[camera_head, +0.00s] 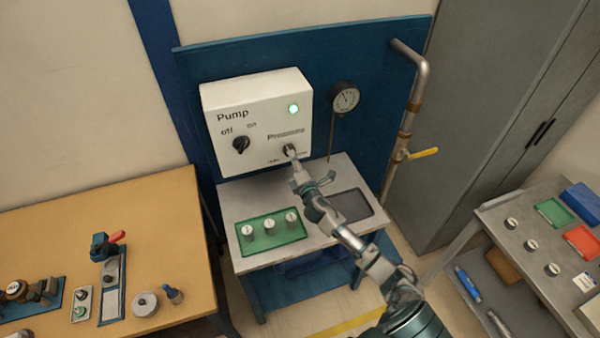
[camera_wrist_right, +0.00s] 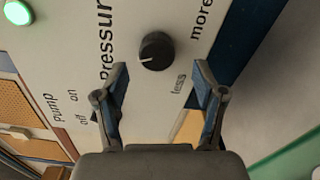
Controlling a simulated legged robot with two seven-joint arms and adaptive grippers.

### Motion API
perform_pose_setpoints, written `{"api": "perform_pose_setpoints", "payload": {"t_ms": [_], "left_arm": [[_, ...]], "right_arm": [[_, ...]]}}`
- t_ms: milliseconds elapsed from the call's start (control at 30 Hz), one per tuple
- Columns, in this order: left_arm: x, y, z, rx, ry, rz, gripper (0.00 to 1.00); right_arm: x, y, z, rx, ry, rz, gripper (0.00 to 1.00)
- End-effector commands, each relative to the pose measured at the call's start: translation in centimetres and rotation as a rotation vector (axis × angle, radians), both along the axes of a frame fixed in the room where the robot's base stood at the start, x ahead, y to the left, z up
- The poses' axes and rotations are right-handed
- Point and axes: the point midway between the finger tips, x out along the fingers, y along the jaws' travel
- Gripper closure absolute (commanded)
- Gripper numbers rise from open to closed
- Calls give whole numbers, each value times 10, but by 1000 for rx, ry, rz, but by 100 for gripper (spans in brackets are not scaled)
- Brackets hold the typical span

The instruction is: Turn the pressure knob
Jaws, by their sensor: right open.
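The pressure knob (camera_wrist_right: 155,51) is a small round black knob with a white mark, on the front of the white pump box (camera_head: 250,105). In the head view it shows at the tip of my right gripper (camera_head: 294,163), partly covered. In the right wrist view my right gripper (camera_wrist_right: 161,68) is open, one finger on each side below the knob. The knob lies just beyond the fingertips, and nothing is between the fingers. The labels "less" and "more" show beside the knob. My left gripper is not in view.
A black off/on pump knob (camera_head: 241,144) and a lit green lamp (camera_head: 293,109) are on the same box. A pressure gauge (camera_head: 345,97) and a pipe with a yellow-handled valve (camera_head: 423,153) stand to the right. A green tray (camera_head: 270,247) sits on the bench below.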

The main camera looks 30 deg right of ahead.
Motion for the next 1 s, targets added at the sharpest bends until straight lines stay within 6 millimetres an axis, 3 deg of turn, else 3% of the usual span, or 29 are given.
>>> {"api": "perform_pose_setpoints", "payload": {"t_ms": [200, 400, 1000], "left_arm": [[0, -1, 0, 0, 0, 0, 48], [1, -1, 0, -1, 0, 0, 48], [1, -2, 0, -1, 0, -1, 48]], "right_arm": [[-47, 10, -2, 2, 3, 1, 30], [-68, 15, -3, 1, 3, -1, 30], [-72, 16, -3, 7, 4, -1, 30]]}}
